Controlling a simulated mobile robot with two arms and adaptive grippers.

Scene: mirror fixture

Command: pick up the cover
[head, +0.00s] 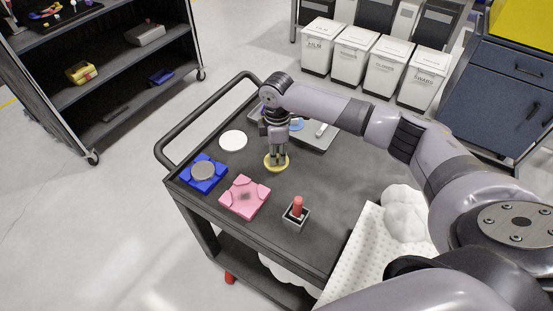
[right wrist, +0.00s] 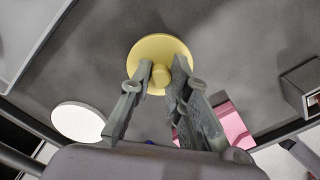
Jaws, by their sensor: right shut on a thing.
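The cover looks to be the yellow round disc with a small central knob (head: 268,164); it also shows in the right wrist view (right wrist: 146,50). My right gripper (head: 277,157) points down over it and is shut on its knob, with the fingertips on either side of the knob in the right wrist view (right wrist: 161,76). The disc is flat, at or just above the dark cart top (head: 330,185); I cannot tell whether it touches. My left gripper is not in view.
A white disc (head: 233,140), a blue fixture (head: 190,183) holding a grey round piece (head: 203,170), a pink fixture (head: 244,198) and a small box with a red peg (head: 297,207) stand nearby. A grey tray (head: 322,143) lies behind. A cart handle (head: 205,108) rises at left.

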